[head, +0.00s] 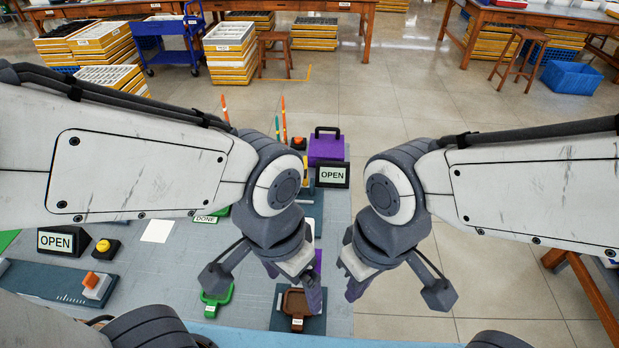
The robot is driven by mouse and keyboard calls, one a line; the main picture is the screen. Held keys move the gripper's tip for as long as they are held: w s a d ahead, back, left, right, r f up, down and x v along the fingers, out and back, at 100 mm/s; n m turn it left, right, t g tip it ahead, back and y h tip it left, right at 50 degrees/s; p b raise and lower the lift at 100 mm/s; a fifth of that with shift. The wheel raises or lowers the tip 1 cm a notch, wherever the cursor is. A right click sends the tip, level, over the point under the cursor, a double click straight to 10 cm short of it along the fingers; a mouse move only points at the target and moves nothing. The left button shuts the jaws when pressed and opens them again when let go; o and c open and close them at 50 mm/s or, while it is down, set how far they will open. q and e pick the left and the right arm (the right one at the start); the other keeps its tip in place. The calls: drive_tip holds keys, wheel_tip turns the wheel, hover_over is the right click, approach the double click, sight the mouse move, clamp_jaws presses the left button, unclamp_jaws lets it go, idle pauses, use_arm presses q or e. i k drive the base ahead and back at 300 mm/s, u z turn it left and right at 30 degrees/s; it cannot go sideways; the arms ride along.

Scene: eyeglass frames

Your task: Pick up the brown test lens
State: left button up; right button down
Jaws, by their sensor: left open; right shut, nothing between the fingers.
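The brown test lens (295,302), a brown frame with a small labelled tab at its near end, lies on a dark square pad (317,326) near the front edge of the table. My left gripper (295,285) is open just above and beyond it, pointing down, and partly covers its far side. No hold on the lens shows. My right gripper (351,289) is shut and empty, to the right of the lens and by the table's right edge.
A green lens (216,302) lies left of the brown one. Farther back on the table (190,270) are a purple box (326,148), OPEN signs (332,174), a yellow button (103,246) and a slider with an orange knob (96,284). Right of the table is open floor.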

sight(295, 304)
drive_tip(key=k, duration=1)
drive_tip(key=z, duration=1.05)
drive_tip(key=i, duration=0.8)
drive_tip(key=u, duration=1.65)
